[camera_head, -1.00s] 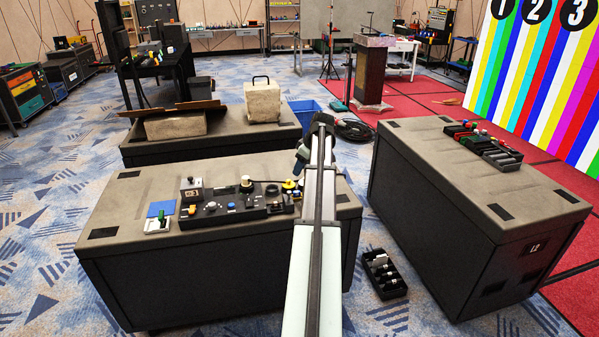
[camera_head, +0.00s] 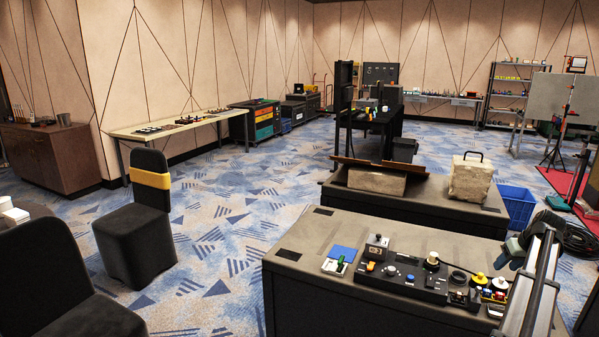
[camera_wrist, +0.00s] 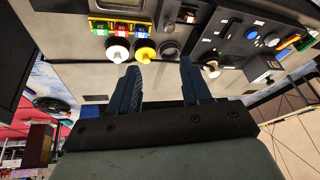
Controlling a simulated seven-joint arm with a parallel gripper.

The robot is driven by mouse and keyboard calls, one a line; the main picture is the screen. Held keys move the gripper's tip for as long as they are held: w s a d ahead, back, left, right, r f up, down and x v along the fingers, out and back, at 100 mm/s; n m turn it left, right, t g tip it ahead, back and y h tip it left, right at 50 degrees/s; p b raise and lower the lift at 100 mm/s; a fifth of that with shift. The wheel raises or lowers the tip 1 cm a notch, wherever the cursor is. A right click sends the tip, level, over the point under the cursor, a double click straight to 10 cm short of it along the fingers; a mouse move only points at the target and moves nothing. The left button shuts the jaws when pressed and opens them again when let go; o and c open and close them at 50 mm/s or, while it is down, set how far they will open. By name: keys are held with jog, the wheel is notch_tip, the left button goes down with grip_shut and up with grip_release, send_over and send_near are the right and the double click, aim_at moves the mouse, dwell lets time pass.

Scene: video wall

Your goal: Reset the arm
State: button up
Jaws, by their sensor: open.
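My gripper shows in the wrist view (camera_wrist: 162,85) with its two dark blue fingers apart and nothing between them. In the head view my arm comes in at the lower right, over the right end of the near black case; its fingertips are hard to make out there. The control panel (camera_head: 405,281) lies on the near case top (camera_head: 310,232). In the wrist view the yellow (camera_wrist: 145,51) and white (camera_wrist: 118,50) round knobs and a grey ring (camera_wrist: 169,49) sit beyond the fingers, apart from them.
A second case with a pale block (camera_head: 470,180) and a tilted brown board (camera_head: 378,165) stands behind. A blue bin (camera_head: 516,205) is right of it. A black chair (camera_head: 135,235) stands at left. Carpet between chair and cases is clear.

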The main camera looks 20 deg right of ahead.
jog(key=s+a+f+m+g+h, duration=0.1)
jog(key=s+a+f+m, duration=0.15)
jog(key=f, duration=0.25)
jog(key=s+a+f+m+g, duration=0.1)
jog(key=s+a+f+m, duration=0.1)
jog(key=a+f+m, duration=0.25)
jog(key=a+f+n+g+y, duration=0.2)
jog(key=a+f+n+g, duration=0.1)
jog(key=a+f, duration=2.45)
jog(key=s+a+f+n+g, duration=0.2)
jog(key=s+a, duration=0.4)
jog(key=a, duration=0.6)
jog(key=s+a+f+n+g, duration=0.2)
jog(key=s+a+f, duration=0.4)
jog(key=a, duration=0.6)
jog(key=s+a+f+n+g, duration=0.2)
jog(key=s+a+f+n, duration=0.2)
jog(key=a, duration=0.8)
notch_tip(320, 180, down, 2)
jog(key=shift+s+a+f+n, duration=0.15)
jog(key=shift+s+a+n, duration=0.2)
jog(key=shift+s, duration=0.8)
